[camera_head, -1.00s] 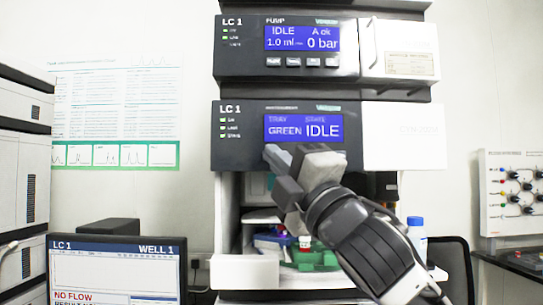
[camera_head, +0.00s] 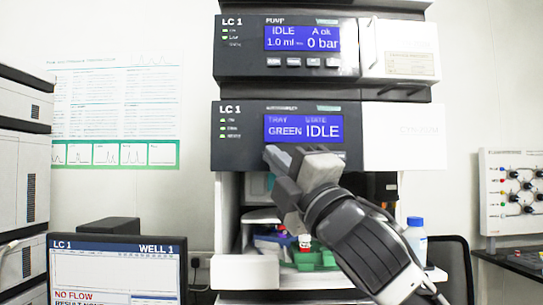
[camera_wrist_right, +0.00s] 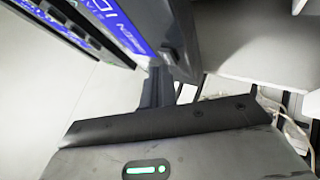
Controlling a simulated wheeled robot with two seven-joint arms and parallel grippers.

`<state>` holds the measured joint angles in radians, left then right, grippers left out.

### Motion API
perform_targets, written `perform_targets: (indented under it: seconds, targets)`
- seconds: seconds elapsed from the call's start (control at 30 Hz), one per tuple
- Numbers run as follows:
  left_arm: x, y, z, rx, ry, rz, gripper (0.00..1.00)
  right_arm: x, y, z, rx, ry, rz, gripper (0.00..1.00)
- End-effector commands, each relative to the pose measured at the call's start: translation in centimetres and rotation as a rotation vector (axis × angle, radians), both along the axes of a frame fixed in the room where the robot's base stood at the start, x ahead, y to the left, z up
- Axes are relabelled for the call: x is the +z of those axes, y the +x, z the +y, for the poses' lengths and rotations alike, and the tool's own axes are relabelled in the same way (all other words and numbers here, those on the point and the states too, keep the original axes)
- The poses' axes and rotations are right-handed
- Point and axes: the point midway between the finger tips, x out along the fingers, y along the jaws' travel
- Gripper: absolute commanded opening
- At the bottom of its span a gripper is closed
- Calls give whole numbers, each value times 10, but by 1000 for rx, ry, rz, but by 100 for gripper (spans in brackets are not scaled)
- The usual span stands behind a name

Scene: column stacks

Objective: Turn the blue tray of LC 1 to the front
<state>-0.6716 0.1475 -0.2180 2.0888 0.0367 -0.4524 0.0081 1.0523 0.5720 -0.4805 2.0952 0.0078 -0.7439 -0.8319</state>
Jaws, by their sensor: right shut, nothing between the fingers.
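The LC 1 stack has a module with a blue screen (camera_head: 304,129) reading tray GREEN, state IDLE. Below it is an open bay where a green tray (camera_head: 318,259) sits at the front. A blue tray (camera_head: 268,240) shows partly behind it to the left. My right gripper (camera_head: 272,158) is shut and empty, with its fingertips at the lower edge of the screen, in front of the module. Its arm hides the right part of the bay. In the right wrist view the tilted screen (camera_wrist_right: 105,20) is close to the finger (camera_wrist_right: 158,85). My left gripper is not in view.
The pump module (camera_head: 288,48) above reads IDLE, 0 bar. A monitor (camera_head: 117,270) at lower left shows NO FLOW. A blue-capped bottle (camera_head: 415,238) stands right of my arm. A white block (camera_head: 245,271) juts out at the bay's lower left.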

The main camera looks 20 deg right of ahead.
Motion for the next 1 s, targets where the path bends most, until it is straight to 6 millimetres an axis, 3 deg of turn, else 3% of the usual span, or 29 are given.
perform_targets:
  seconds: [1.0]
  targets:
    - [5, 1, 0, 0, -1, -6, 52, 0, 8, -3, -1, 0, 1, 0]
